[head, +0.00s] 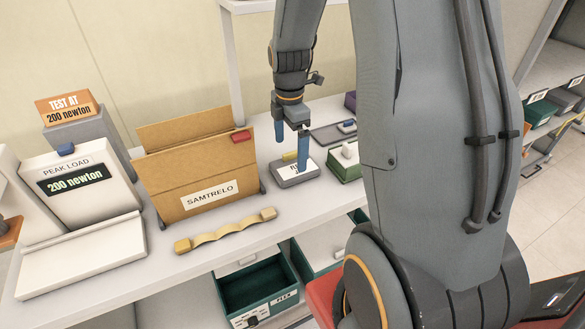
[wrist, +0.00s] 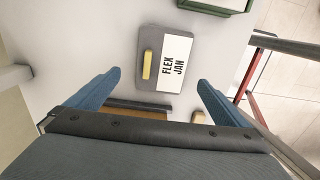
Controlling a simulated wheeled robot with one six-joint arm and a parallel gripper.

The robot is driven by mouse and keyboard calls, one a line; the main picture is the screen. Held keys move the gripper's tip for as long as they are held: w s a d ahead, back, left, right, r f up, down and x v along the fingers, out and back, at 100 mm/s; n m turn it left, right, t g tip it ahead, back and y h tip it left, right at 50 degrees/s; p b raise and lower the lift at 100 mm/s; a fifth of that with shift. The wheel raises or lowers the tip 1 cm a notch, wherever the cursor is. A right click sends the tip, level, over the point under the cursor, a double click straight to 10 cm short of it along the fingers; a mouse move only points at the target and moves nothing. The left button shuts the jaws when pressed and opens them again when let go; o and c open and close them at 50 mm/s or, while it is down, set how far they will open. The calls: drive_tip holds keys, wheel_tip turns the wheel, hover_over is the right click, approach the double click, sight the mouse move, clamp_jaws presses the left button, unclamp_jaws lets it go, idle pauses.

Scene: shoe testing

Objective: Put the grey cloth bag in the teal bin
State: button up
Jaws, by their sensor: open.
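A flat grey item (head: 293,180) with a white label and a yellow piece on top lies on the table; it looks like the grey bag, though I cannot tell that it is cloth. In the wrist view the grey item (wrist: 147,82) reads "FLEX JAN" and lies ahead between my fingertips. My gripper (head: 292,146) is open and empty, above the item and apart from it; its two blue fingers also show in the wrist view (wrist: 159,79). The teal bin (head: 268,305), with a label at its front, stands below the tabletop and looks empty inside.
A tan folder holder (head: 205,177) marked "SAMTRELO" stands left of my gripper. A wavy yellow bar (head: 226,231) lies before it. A white tester (head: 80,185) stands at left. A green box (head: 345,168) and a dark tray (head: 328,136) are right of and behind the grey item.

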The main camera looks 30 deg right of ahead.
sight(290, 166)
drive_tip(key=shift+s+a+f+p, duration=0.1)
drive_tip(key=shift+f+p, duration=0.35)
drive_tip(key=shift+f, duration=0.95)
drive_tip(key=shift+s+a+f+p, duration=0.1)
drive_tip(key=shift+f+p, duration=0.3)
drive_tip(key=shift+f, duration=1)
drive_tip(key=c, duration=1.3)
drive_tip(key=shift+r, duration=0.15)
wheel_tip(290, 166, up, 10)
drive_tip(key=b, duration=0.2)
